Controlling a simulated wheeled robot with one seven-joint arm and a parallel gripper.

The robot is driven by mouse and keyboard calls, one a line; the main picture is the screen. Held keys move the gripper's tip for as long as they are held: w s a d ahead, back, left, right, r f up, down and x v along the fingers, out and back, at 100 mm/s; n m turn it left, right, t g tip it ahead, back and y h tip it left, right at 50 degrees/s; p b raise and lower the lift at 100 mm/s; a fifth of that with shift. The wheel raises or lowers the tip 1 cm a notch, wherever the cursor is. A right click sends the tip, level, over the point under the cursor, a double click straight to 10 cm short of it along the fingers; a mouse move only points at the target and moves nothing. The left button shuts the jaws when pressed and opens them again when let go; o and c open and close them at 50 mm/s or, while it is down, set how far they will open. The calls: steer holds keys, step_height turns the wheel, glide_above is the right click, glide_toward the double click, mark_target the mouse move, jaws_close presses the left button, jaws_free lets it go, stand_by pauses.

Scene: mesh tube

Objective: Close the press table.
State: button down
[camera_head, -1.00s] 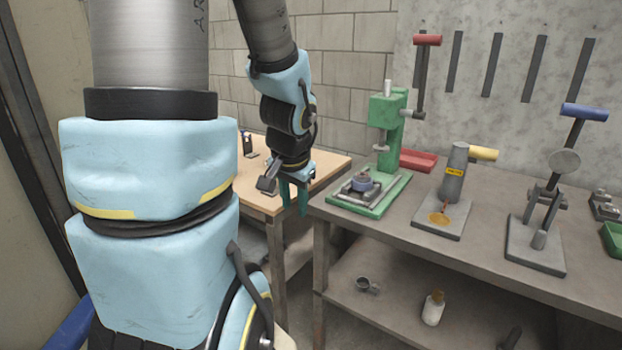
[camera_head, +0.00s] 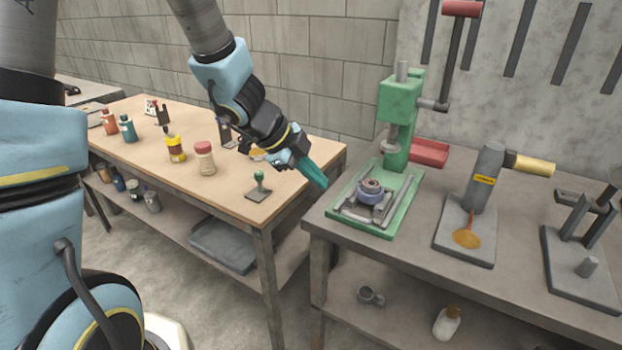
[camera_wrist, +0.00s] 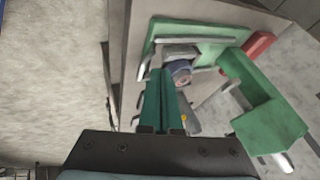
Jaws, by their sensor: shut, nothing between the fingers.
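The green press (camera_head: 398,105) stands on the grey workbench near its left end, with a lever and red handle (camera_head: 461,9) raised at its right side. Its green base (camera_head: 409,190) carries the press table (camera_head: 378,212), a grey sliding frame with a round bluish-grey piece (camera_head: 370,192) on it. The press table sits toward the front left of the base, out from under the ram (camera_head: 391,143). My gripper (camera_head: 318,181) is shut and empty, just left of the press base. In the wrist view my teal fingers (camera_wrist: 160,100) point toward the press table (camera_wrist: 180,52); contact cannot be told.
A red tray (camera_head: 430,151) lies behind the press. A grey tool with a yellow handle (camera_head: 530,165) stands to its right.

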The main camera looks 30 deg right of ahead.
mark_target(349, 209)
steer(key=b+x, duration=0.2)
steer(key=x, duration=0.6)
steer(key=shift+f, duration=0.1)
